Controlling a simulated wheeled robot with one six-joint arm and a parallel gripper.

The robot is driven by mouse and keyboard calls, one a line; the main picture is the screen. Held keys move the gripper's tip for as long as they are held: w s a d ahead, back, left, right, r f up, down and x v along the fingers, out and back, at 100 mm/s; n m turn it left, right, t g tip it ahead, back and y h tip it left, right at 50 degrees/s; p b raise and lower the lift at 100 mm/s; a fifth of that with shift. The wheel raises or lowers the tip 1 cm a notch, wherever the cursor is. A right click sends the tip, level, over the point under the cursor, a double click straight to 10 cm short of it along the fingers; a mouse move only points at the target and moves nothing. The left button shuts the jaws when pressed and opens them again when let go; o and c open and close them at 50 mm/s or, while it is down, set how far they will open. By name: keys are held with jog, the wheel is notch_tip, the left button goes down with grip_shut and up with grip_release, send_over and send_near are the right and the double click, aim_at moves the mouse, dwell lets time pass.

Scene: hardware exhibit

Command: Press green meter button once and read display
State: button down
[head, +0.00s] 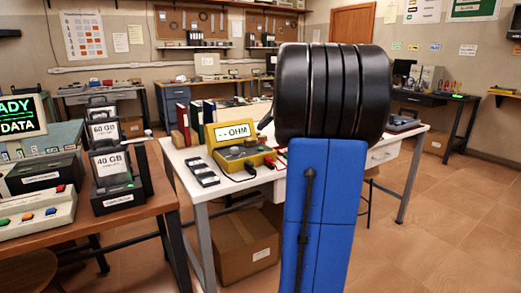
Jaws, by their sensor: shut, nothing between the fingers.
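The yellow meter (257,157) stands on the white table (216,186), left of my raised arm. Its upright display reads "-- OHM". A small greenish spot shows on its panel, too small to tell clearly as the button. A red lead and a dark lead come from its right side. My blue and black arm fills the middle of the head view and hides part of the table. My gripper is not visible.
A row of dark small parts (202,172) lies left of the meter, with upright binders (196,122) behind it. A wooden table (150,205) with drive docks (118,198) and a button box (38,212) stands at left. A cardboard box (238,247) sits under the white table.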

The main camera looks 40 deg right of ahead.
jog(key=shift+f, duration=2.9)
jog(key=shift+f, duration=0.1)
jog(key=shift+f, duration=0.35)
jog(key=shift+f, duration=0.45)
dwell(0.6)
jog(key=shift+r, duration=0.9)
jog(key=shift+r, duration=2.5)
jog(key=shift+a, duration=0.1)
